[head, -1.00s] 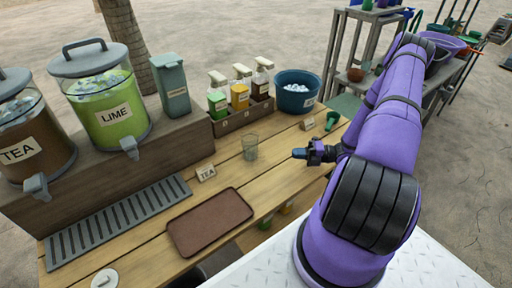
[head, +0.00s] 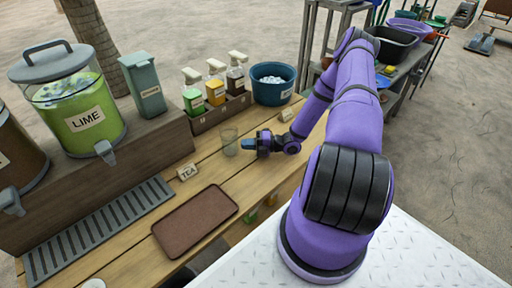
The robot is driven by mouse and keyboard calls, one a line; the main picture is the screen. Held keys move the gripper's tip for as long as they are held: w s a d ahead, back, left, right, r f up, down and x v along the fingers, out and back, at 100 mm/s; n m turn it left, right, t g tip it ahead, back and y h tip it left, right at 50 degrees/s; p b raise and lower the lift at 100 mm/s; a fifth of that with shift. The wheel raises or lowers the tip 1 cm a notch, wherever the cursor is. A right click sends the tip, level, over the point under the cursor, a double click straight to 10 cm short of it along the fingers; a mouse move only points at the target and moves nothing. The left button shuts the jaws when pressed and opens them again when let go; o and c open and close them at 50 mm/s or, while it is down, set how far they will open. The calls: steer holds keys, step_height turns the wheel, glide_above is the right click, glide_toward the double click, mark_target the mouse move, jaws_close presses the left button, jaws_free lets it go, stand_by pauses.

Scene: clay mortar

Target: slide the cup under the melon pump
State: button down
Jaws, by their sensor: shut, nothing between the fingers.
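The clear cup (head: 229,143) stands upright on the wooden counter, in front of the pump-bottle caddy. Three pump bottles stand in the caddy: a green one (head: 194,102), a yellow one (head: 215,93) and a dark one (head: 235,82). I cannot read their labels, so I cannot tell for sure which is melon; the green one at the left may be. My gripper (head: 249,145) is shut and empty, low over the counter just right of the cup. I cannot tell whether its tips touch the cup.
The wooden caddy (head: 208,121) and a blue ice tub (head: 272,89) stand behind the cup. A TEA card (head: 187,172), brown tray (head: 194,221) and grey drip grate (head: 100,232) lie left and in front. The counter between cup and caddy is clear.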

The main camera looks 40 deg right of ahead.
mark_target(224, 129)
steer(key=shift+w, duration=0.7)
steer(key=shift+w, duration=0.1)
steer(key=w, duration=0.8)
steer(key=w+a, duration=0.1)
steer(key=w, duration=0.3)
steer(key=shift+w, duration=0.2)
steer(key=shift+s, duration=0.1)
steer(key=shift+s, duration=0.15)
